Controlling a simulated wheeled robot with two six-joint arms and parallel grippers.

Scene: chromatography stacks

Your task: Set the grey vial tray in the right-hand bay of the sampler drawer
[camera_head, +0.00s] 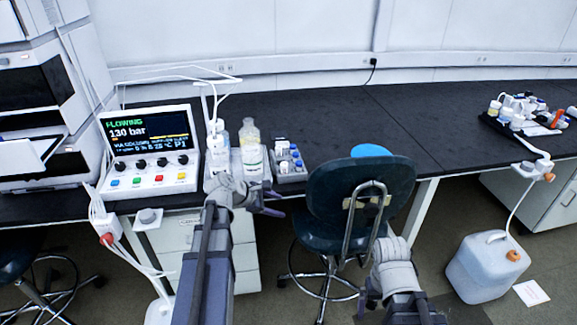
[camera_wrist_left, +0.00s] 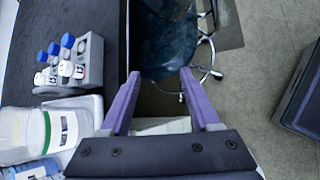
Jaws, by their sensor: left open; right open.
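The grey vial tray (camera_head: 289,174) sits on the black bench, right of the bottles, with blue-capped and white-capped vials in it. It also shows at the upper left of the left wrist view (camera_wrist_left: 96,62). My left gripper (camera_head: 275,201) is open and empty, in front of the bench edge and a little nearer than the tray. Its two purple fingers (camera_wrist_left: 160,76) are spread apart, with the tray off to their left. My right gripper (camera_head: 366,302) is open, low in front of the chair, and partly hidden by its own arm. A white drawer-like part (camera_head: 28,157) juts from the instrument stack at far left; its bays cannot be made out.
Bottles (camera_head: 251,155) stand directly left of the tray. A control panel (camera_head: 150,150) reading 130 bar stands further left. A dark chair (camera_head: 350,200) is against the bench right of the tray. Bare bench lies behind the chair. A jerrycan (camera_head: 487,268) stands on the floor at right.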

